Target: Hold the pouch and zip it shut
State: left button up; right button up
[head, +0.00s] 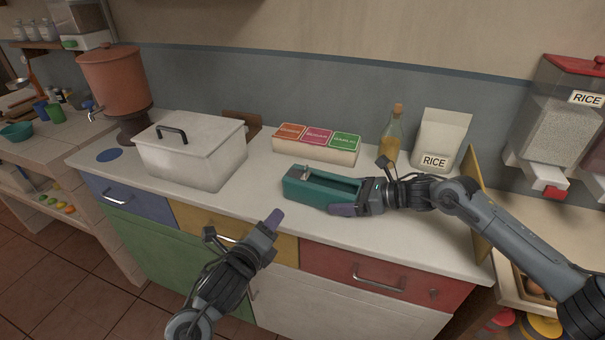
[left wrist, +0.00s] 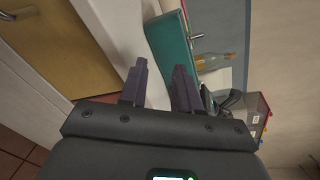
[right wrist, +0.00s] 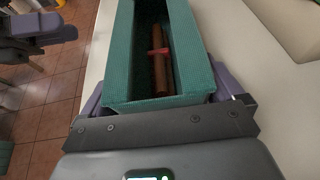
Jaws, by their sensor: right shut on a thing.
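The teal pouch (head: 300,194) lies on the counter with its top open. A small metallic zip pull (head: 305,172) stands at its left end. In the right wrist view the pouch (right wrist: 113,60) shows a brown stick-like thing (right wrist: 160,75) with a red band inside. My right gripper (head: 362,198) is shut on the pouch's right end, a finger on each long side. My left gripper (head: 273,219) is open and empty in front of the counter's edge, left of and nearer than the pouch. The left wrist view shows its fingers (left wrist: 161,84) apart, with the pouch (left wrist: 172,50) beyond.
A white lidded box (head: 195,155) stands left of the pouch. A box with three coloured labels (head: 315,150), a corked bottle (head: 391,140) and a rice bag (head: 440,138) stand behind it. Bare counter (head: 240,195) lies between white box and pouch.

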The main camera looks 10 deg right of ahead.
aim_at(305, 171)
pick_arm(q)
jog(key=w+d+r+m, duration=0.1)
jog(key=w+d+m, duration=0.2)
jog(key=m, duration=0.1)
jog(key=w+d+r+m+h, duration=0.1)
jog(key=w+d+r+m, duration=0.1)
jog(key=w+d+m, duration=0.1)
jog(key=w+d+r+m+t+h, duration=0.1)
jog(key=w+d+m, duration=0.3)
jog(key=m, duration=0.1)
jog(key=shift+w+r, duration=0.2)
jog(key=shift+r, duration=0.05)
dwell(0.5)
grip_shut()
dwell(1.5)
